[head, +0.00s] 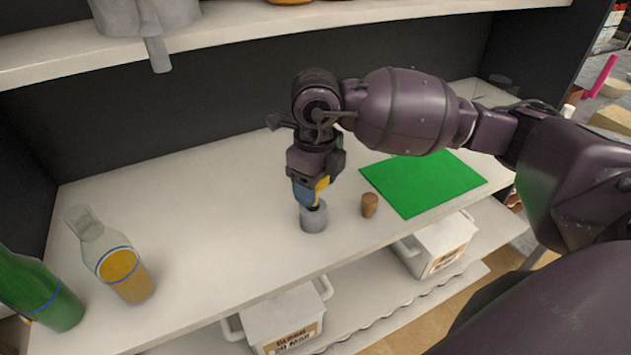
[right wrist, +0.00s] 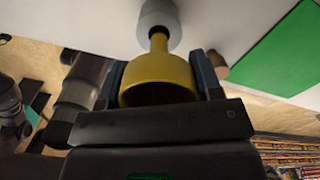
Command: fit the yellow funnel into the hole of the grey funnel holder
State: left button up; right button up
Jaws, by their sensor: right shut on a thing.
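The yellow funnel (head: 322,184) is held in my right gripper (head: 309,196), which points down over the table in the head view. In the right wrist view the funnel (right wrist: 158,80) sits between the two fingers, wide mouth toward the camera and narrow stem toward the grey funnel holder (right wrist: 161,14). In the head view the grey funnel holder (head: 314,219) stands on the white table directly under the fingertips. The stem end meets the holder's top in the picture; I cannot tell whether it is inside the hole. My left gripper is not in view.
A brown cork (head: 369,205) stands just right of the holder, with a green mat (head: 424,181) beyond it. A flask of orange liquid (head: 122,268) and a green bottle (head: 40,291) stand at the left. The table between them and the holder is clear. A shelf (head: 230,32) overhangs the back.

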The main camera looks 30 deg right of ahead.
dwell(0.5)
jog(key=shift+f, duration=0.3)
dwell(0.5)
jog(key=shift+f+b, duration=0.4)
jog(key=shift+b, duration=0.15)
jog(key=shift+f, duration=0.15)
jog(key=shift+f, duration=0.15)
dwell(0.4)
jog(key=shift+f+b, duration=0.35)
jog(key=shift+b, duration=0.05)
jog(key=shift+f, duration=0.1)
